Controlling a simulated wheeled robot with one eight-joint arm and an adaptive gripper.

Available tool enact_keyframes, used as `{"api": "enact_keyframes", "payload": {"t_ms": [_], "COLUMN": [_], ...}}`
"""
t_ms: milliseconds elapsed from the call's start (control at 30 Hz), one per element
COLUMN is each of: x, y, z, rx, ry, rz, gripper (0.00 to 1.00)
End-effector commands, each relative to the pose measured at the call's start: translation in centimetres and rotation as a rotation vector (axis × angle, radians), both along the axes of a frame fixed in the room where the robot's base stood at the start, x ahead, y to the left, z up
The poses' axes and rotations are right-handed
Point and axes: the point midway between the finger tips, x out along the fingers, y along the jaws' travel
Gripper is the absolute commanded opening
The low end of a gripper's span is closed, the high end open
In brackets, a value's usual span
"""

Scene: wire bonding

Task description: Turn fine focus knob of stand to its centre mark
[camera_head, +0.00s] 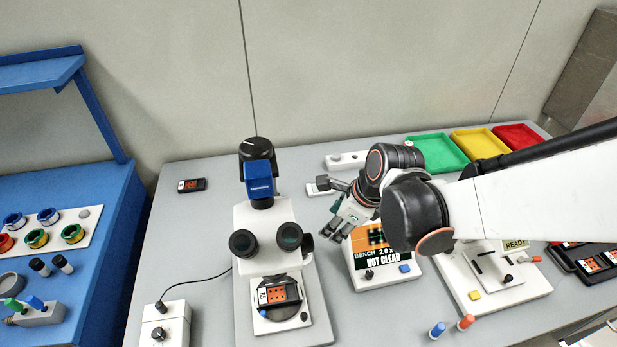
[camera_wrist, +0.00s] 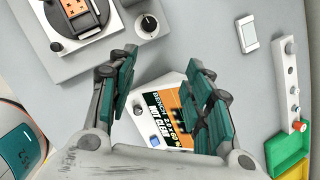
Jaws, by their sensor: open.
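The white microscope stand (camera_head: 245,225) stands on the grey bench with its eyepieces toward me. A dark knob (camera_head: 307,243) shows at its right side. In the wrist view this knob (camera_wrist: 149,23) is black and round with a pale mark near its rim. I cannot tell whether that mark lines up with a centre mark. My gripper (camera_head: 337,231) is open and empty, above the bench to the right of the knob and apart from it. In the wrist view my gripper (camera_wrist: 164,60) has its green-padded fingers spread, with the knob beyond the tips.
A display box (camera_head: 385,280) reading "NOT CLEAR" stands below my gripper. A white bonding fixture (camera_head: 535,288) is to its right. Green (camera_head: 437,153), yellow (camera_head: 480,142) and red (camera_head: 517,137) trays are behind. A control box (camera_head: 168,318) with a knob stands left.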

Motion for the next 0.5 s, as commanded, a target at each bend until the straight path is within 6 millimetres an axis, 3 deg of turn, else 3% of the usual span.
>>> {"api": "enact_keyframes", "payload": {"t_ms": [200,500], "x": [-0.5,-0.8], "y": [3.4,4.7], "z": [-3.5,-5.6], "rx": [0.074,0.075], "ry": [0.116,0.128], "rz": [-0.183,-0.205], "gripper": [0.46,0.46]}}
